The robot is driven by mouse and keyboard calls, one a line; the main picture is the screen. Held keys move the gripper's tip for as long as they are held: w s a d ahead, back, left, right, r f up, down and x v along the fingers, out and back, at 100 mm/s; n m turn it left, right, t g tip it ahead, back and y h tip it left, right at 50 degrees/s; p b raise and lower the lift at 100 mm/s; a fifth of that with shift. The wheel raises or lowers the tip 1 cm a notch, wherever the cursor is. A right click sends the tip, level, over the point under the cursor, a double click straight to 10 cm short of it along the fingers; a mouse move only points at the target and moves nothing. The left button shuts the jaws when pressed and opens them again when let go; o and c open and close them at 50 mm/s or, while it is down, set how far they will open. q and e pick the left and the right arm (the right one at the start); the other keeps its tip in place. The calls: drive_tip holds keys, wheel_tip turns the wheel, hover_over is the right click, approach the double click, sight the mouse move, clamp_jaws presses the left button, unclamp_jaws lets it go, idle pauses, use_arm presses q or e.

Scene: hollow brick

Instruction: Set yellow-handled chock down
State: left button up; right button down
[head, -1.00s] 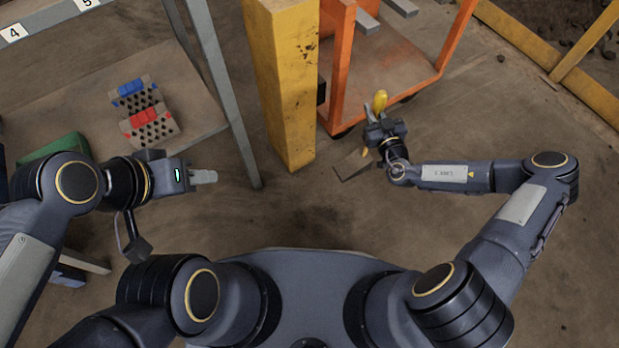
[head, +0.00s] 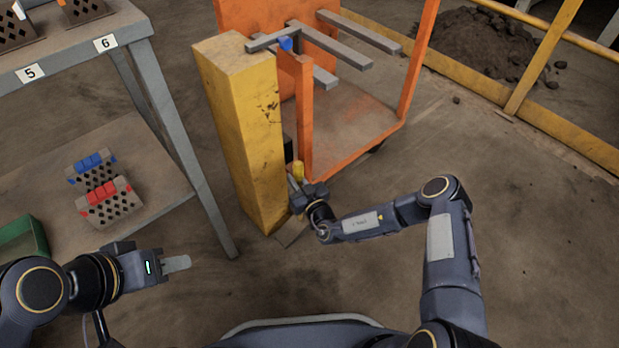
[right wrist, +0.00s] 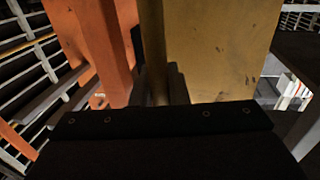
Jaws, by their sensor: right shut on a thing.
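The chock has a yellow handle (head: 298,171) and a grey wedge (head: 291,236) low down, partly hidden by my right arm. My right gripper (head: 298,187) is shut on the handle, beside the yellow post (head: 243,140) and the orange cart (head: 345,135). In the right wrist view the handle shaft (right wrist: 154,50) stands between the fingers, in front of the post (right wrist: 215,50). I cannot tell whether the wedge touches the floor.
A grey rack (head: 180,165) stands at the left, with perforated bricks (head: 105,200) and a green bin (head: 24,238) on its lower shelf. A yellow rail (head: 560,135) and a dirt heap (head: 485,48) are at the right. Floor at the right front is clear.

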drive_tip(key=shift+w+a+f+b, duration=0.2)
drive_tip(key=shift+a+f+b, duration=0.2)
drive_tip(key=shift+a+f, duration=0.4)
drive_tip(key=shift+a+f+b, duration=0.15)
drive_tip(key=shift+f+b, duration=0.55)
drive_tip(key=shift+f, duration=0.95)
drive_tip(key=shift+f, duration=0.2)
drive_tip(key=c, duration=1.4)
unclamp_jaws()
drive_tip(key=shift+f, duration=0.1)
